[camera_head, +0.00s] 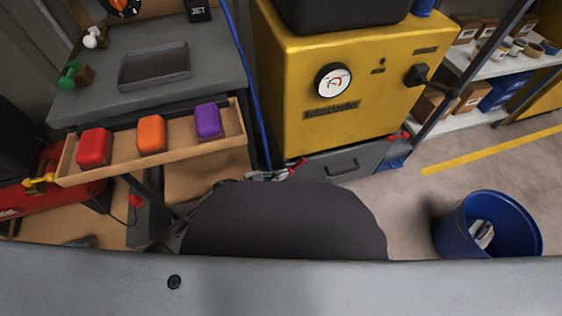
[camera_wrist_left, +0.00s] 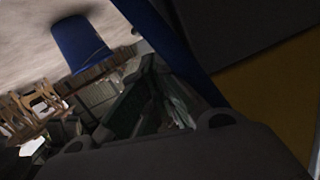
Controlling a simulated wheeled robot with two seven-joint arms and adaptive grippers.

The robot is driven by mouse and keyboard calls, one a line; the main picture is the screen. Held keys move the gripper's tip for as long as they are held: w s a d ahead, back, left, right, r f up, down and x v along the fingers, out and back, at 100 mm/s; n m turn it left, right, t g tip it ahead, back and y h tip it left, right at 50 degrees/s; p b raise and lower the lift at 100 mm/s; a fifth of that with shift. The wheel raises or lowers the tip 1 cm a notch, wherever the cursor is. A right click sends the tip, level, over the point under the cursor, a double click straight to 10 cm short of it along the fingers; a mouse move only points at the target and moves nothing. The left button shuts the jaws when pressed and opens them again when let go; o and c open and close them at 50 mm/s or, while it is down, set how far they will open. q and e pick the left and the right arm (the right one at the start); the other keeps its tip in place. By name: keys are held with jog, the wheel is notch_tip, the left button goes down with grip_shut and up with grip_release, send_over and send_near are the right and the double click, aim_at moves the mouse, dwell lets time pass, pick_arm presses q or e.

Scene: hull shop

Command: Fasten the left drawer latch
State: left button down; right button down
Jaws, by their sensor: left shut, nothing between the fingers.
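The grey drawer (camera_head: 345,163) sits low under the yellow machine (camera_head: 345,75), and its front looks closed. A red latch (camera_head: 298,165) shows at its left corner; I cannot tell whether it is fastened. Another red latch (camera_head: 399,136) is at its right end. My left gripper (camera_head: 268,176) is shut and empty, just left of the left latch; I cannot tell whether it touches it. A dark rounded shape hides the floor below the drawer. The left wrist view is dark and does not clearly show the latch. My right gripper is not in view.
An open wooden drawer (camera_head: 180,153) with red, orange and purple blocks juts out at left under a grey bench (camera_head: 105,98). A blue bin (camera_head: 462,225) stands on the floor at right. A blue hose (camera_head: 243,60) runs beside the machine. The floor at right is mostly clear.

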pick_arm(q)
jog(key=shift+w+d+f, duration=0.1)
jog(key=shift+d+f, duration=0.15)
jog(key=shift+f, duration=0.15)
jog(key=d+f, duration=0.1)
jog(key=d, duration=0.1)
jog(key=w+d+f, duration=0.1)
jog(key=f, duration=0.1)
jog(key=shift+w+d+f+b, duration=0.1)
jog(key=shift+d+f+b, duration=0.2)
jog(key=shift+d, duration=0.1)
dwell(0.4)
dwell(0.6)
